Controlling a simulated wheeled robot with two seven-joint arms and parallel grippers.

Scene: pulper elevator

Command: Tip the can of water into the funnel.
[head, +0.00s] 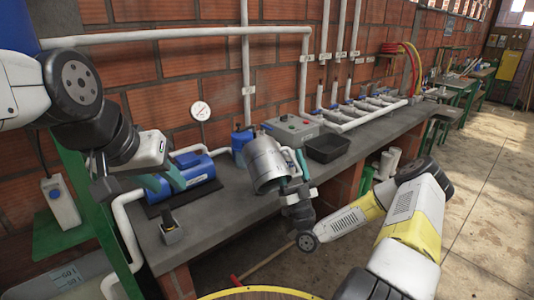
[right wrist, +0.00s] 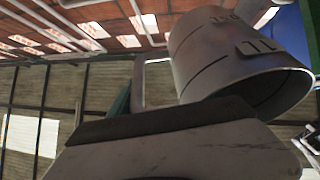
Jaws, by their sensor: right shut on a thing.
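The metal can (head: 265,160) is in the head view, tilted above the bench's front edge. My right gripper (head: 298,180) is shut on the can at its right side. The right wrist view shows the can's grey wall with markings (right wrist: 235,60) at the upper right. I cannot see any water or tell how full the can is. I cannot make out the funnel in either view. My left gripper (head: 166,182) is open and empty, with its teal fingers apart, in front of the blue pump (head: 188,180).
The grey bench (head: 225,205) runs along the brick wall. On it are a black tray (head: 328,149), a grey control box (head: 291,129), a small dark switch stand (head: 171,228) and pipework with valves (head: 370,108). A round gauge (head: 201,111) is on the wall. Open floor lies at right.

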